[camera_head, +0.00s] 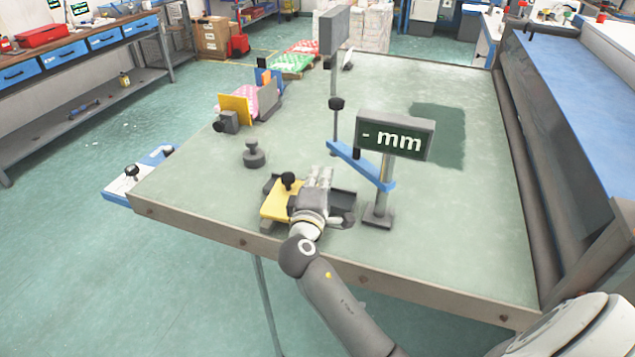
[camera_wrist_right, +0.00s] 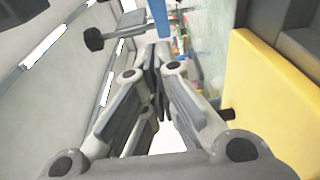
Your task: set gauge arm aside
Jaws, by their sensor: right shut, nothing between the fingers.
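The gauge arm (camera_head: 360,166) is a blue bar running slantwise between a thin post with a black knob (camera_head: 336,104) and the stand of a grey display (camera_head: 395,134) reading "- mm". In the right wrist view the shut fingertips (camera_wrist_right: 157,62) point towards a blue strip (camera_wrist_right: 160,18), apparently the gauge arm, with a gap between. The yellow block (camera_wrist_right: 275,100) fills the right side there. My left gripper is out of view.
A dark round weight (camera_head: 254,155) stands left of the yellow block. Further back are a yellow-and-grey fixture (camera_head: 236,110) with a pink bundle and a green bag (camera_head: 290,64). The table's right half (camera_head: 470,210) is clear.

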